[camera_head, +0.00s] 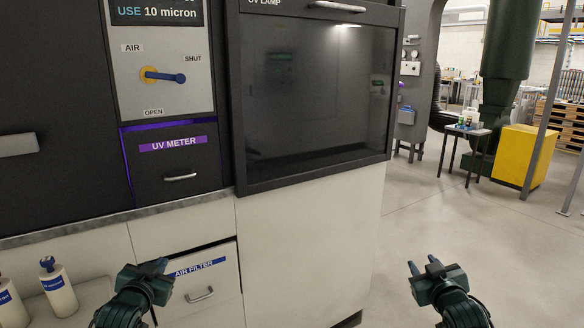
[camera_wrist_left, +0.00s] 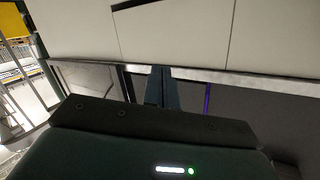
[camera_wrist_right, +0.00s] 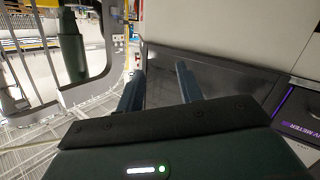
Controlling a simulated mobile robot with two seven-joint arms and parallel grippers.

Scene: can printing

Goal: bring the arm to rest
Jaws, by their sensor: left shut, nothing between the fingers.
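My left gripper (camera_head: 160,267) is at the lower left of the head view, in front of the air filter drawer (camera_head: 205,296). In the left wrist view its two fingers (camera_wrist_left: 161,86) lie together with nothing between them. My right gripper (camera_head: 424,265) is at the lower right of the head view, over open floor. In the right wrist view its fingers (camera_wrist_right: 160,86) stand apart with nothing between them. Both grippers appear clear of the cabinet.
The cabinet carries a UV lamp door (camera_head: 315,95), a UV meter drawer (camera_head: 172,165) and a yellow-blue air valve handle (camera_head: 165,76). White bottles (camera_head: 58,288) stand at the lower left. A yellow bin (camera_head: 517,157) and small table (camera_head: 468,130) are farther back. Right floor is free.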

